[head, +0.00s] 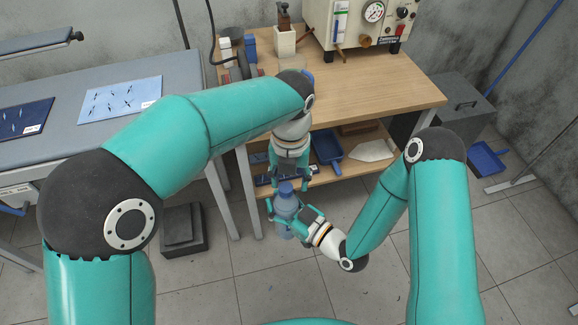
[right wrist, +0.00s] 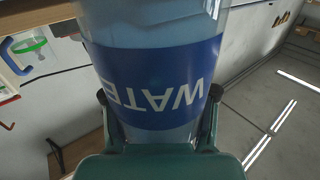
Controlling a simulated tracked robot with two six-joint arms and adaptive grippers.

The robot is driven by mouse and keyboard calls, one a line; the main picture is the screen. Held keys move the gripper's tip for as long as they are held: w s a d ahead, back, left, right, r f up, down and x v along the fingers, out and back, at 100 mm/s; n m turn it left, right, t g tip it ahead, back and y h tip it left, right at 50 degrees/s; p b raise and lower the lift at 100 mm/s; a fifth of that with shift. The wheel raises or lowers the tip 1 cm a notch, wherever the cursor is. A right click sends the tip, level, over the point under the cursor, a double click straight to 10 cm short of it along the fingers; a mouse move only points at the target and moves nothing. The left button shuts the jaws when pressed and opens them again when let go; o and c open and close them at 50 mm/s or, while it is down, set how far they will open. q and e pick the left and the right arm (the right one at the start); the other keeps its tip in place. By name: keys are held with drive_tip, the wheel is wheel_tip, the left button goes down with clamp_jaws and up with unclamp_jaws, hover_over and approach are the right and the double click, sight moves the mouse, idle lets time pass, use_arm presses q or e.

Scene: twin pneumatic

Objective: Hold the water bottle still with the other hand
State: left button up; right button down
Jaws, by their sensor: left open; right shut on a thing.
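The water bottle (head: 285,207) is blue and clear with a blue cap, held upright in the air in front of the wooden table. My right gripper (head: 288,217) is shut on its body. In the right wrist view the bottle (right wrist: 155,75) fills the middle, its blue label reading "WATER" upside down, with the fingers of my right gripper (right wrist: 160,115) on both sides of it. My left gripper (head: 288,185) is open and points down above the bottle, its fingers around the cap region. I cannot tell whether they touch the cap.
The wooden table (head: 400,90) stands behind, with a machine with gauges (head: 365,20) on top. Its lower shelf holds a blue dustpan (head: 328,150). A grey bench (head: 60,85) stands at the left and a dark box (head: 183,228) on the floor. Open floor lies right.

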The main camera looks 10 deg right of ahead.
use_arm(q)
drive_tip(key=shift+f, duration=0.5)
